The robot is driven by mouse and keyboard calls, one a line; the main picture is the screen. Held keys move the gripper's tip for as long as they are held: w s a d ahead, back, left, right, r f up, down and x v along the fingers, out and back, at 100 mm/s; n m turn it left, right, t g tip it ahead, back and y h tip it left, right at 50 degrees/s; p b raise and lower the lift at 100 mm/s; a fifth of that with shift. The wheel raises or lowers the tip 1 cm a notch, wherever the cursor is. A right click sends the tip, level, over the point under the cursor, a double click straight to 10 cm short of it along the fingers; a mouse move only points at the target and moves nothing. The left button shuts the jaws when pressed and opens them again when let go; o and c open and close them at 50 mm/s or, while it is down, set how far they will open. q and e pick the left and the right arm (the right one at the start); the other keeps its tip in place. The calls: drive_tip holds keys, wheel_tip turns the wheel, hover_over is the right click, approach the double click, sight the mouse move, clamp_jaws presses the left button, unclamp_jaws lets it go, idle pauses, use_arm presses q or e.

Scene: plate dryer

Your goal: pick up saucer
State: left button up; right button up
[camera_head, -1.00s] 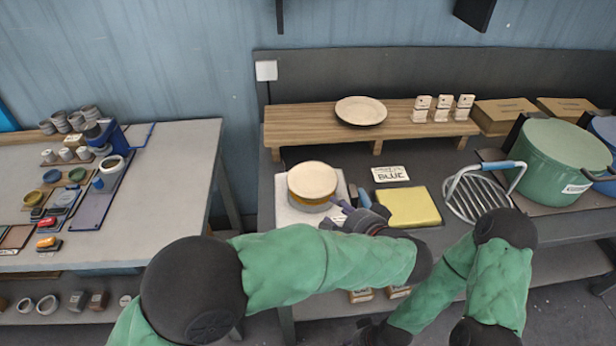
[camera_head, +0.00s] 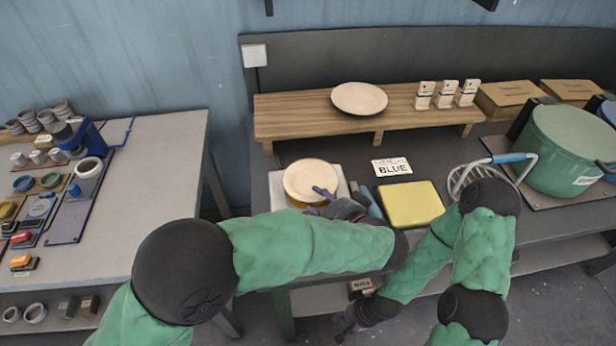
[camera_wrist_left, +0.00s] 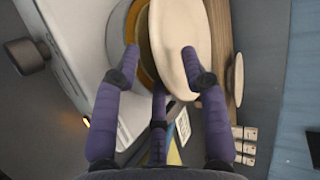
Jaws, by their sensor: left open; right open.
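My left gripper (camera_head: 324,197) is open at the saucer's near right edge. In the left wrist view, the left gripper's fingers (camera_wrist_left: 162,60) stand apart, with the saucer's rim (camera_wrist_left: 170,45) between them and the ochre dish (camera_wrist_left: 143,50) below. I cannot tell whether a finger touches it. My right gripper (camera_head: 347,322) is low in front of the counter, partly hidden by its arm, open and away from the saucer.
Another cream plate (camera_head: 359,97) lies on the wooden shelf (camera_head: 290,117) behind. Left is a grey table (camera_head: 165,150) with small wares.

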use_arm(q)
drive_tip(key=shift+s+d, duration=0.1)
drive_tip(key=shift+d, duration=0.05)
clamp_jaws()
